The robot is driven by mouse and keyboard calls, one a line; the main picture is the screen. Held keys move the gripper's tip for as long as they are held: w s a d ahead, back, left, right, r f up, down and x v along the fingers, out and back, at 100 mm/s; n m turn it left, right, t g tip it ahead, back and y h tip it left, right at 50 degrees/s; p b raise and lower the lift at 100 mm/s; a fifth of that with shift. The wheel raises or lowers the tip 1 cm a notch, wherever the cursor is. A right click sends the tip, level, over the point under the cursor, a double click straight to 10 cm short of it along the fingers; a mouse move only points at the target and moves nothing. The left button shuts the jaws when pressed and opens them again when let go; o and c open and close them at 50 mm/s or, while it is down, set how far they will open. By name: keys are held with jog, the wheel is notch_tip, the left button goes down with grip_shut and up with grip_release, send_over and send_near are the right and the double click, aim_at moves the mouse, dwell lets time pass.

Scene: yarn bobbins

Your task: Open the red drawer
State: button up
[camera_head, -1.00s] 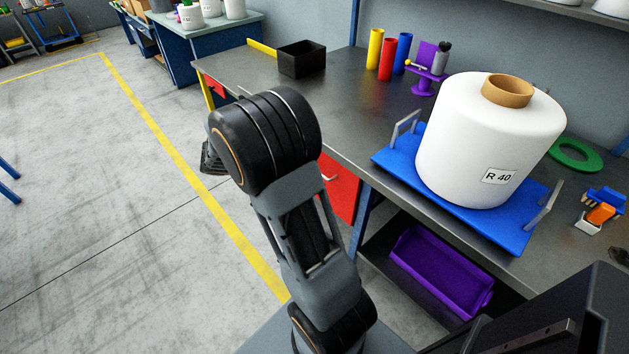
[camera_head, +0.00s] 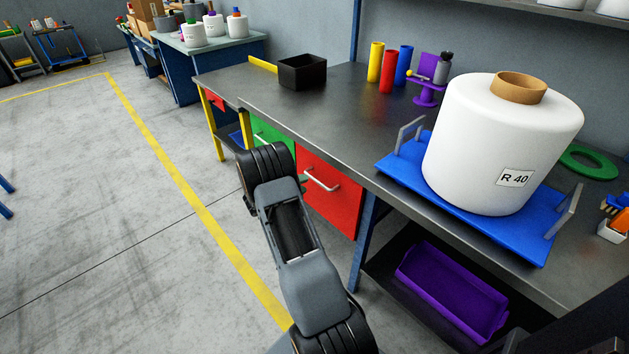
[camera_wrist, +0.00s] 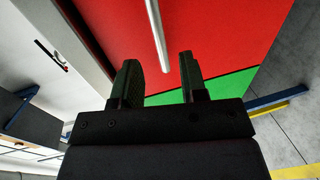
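The red drawer (camera_head: 331,198) is in the front of the workbench, flush with the bench front as far as I can see. Its silver bar handle (camera_head: 321,181) is on its face. In the wrist view the red drawer face (camera_wrist: 215,35) fills the upper middle, with the handle (camera_wrist: 157,35) coming down toward the space between my fingers. My gripper (camera_wrist: 159,78) is open and empty. The handle's near end shows just beyond the fingertips, between them in the picture; I see no contact.
A green drawer (camera_head: 270,138) adjoins the red one on the left. The workbench (camera_head: 335,112) carries a black box (camera_head: 302,72), coloured tubes and a big white bobbin (camera_head: 500,140) on a blue tray (camera_head: 400,170). A purple bin (camera_head: 455,290) sits below. The floor on the left is open.

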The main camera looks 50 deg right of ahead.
aim_at(314, 178)
jog(key=x, duration=0.6)
jog(key=shift+d, duration=0.25)
jog(key=shift+c, duration=0.3)
grip_shut()
